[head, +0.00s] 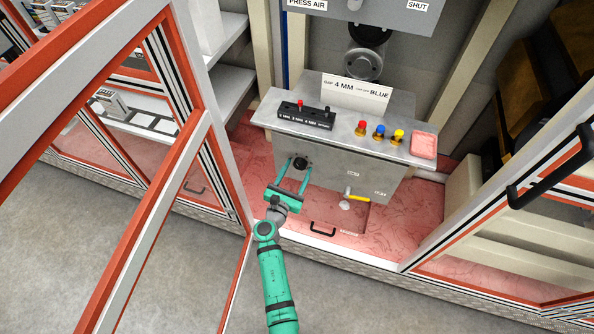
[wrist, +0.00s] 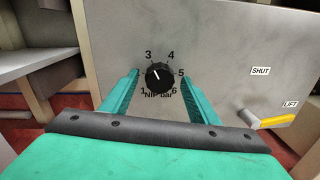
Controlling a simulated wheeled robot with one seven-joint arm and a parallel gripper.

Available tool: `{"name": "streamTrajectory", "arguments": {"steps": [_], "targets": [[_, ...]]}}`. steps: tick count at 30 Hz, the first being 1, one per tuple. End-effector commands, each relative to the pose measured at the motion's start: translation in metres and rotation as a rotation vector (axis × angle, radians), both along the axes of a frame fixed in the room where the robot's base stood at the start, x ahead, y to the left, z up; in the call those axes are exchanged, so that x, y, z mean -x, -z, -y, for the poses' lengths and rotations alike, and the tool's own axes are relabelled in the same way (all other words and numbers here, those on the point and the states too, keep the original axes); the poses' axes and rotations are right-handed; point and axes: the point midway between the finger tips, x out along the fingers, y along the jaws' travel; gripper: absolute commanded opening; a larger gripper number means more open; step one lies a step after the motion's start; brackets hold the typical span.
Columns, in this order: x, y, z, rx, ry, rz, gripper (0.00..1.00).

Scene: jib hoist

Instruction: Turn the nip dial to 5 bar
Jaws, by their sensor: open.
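The nip dial (wrist: 160,78) is a round black knob on the grey front panel of the machine box. Its white pointer line tilts up and slightly left, towards the 3. The numbers 1, 3, 4, 5 and 6 show around it; 5 is at its right and the 2 is not visible. In the head view the dial (head: 301,163) is on the left of the panel. My green gripper (head: 299,172) is open in front of it. In the wrist view the fingers of my gripper (wrist: 160,88) stand left and right of the dial, with gaps on both sides.
A yellow-handled lever (head: 356,198) with SHUT and LIFT labels is right of the dial. On top are a black selector block (head: 306,116), red, blue and yellow knobs (head: 380,131) and a sign (head: 356,92). An open red-framed door (head: 190,150) stands left of my arm.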

Motion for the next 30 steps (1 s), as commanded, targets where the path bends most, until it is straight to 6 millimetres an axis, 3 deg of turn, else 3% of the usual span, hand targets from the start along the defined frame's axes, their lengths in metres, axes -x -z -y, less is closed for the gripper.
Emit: {"name": "streamTrajectory", "arguments": {"steps": [3,8,9,20,30], "targets": [[0.0001,0.0,0.0,0.0,0.0,0.0,0.55],[0.0002,0.0,-0.0001,0.0,0.0,0.0,0.16],[0.0002,0.0,0.0,0.0,0.0,0.0,0.13],[0.0005,-0.0001,0.0,-0.048,0.001,0.015,0.14],[0.0007,-0.0001,0.0003,-0.275,0.001,0.089,0.14]]}}
